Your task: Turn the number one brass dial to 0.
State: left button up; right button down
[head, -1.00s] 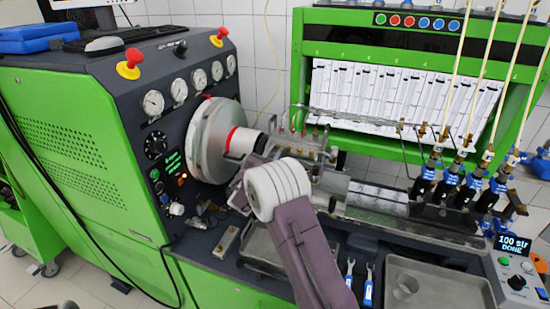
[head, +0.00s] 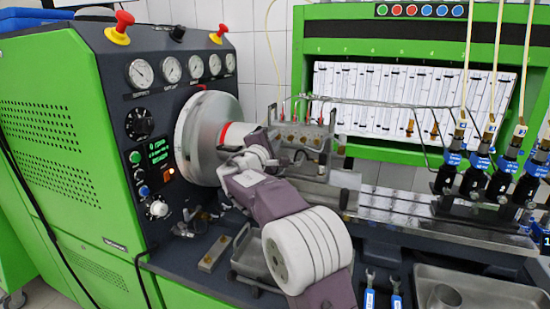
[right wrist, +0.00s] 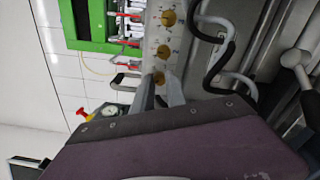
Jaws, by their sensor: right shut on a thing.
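Several brass dials are in a row on a pale metal block in the right wrist view: one at the top (right wrist: 168,18), a middle one (right wrist: 164,51) and the nearest one (right wrist: 159,78). My right gripper (right wrist: 160,81) has a finger on each side of the nearest brass dial and is shut on it. The dial numbers and pointer are too small to read. In the head view my right forearm reaches to the metal pump block (head: 303,135) beside the large disc, and hides the fingertips and nearest dial. My left gripper is not in view.
The large grey disc (head: 207,138) stands close to the left of my right wrist. Thin metal pipes (head: 385,104) run above the block, with dark injectors (head: 478,180) to the right. A metal tray (head: 470,285) and blue-handled wrenches (head: 370,299) lie at the front right.

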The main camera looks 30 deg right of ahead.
jog(key=m+b, duration=0.3)
jog(key=shift+f, duration=0.2)
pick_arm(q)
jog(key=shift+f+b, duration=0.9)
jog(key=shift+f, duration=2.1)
pick_arm(e)
jog(key=shift+r+m, duration=0.2)
jog(key=shift+m, duration=0.5)
jog(key=c, duration=1.6)
grip_release()
pick_arm(q)
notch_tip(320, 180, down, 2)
jog(key=shift+b, duration=1)
pick_arm(e)
jog(key=v, duration=0.9)
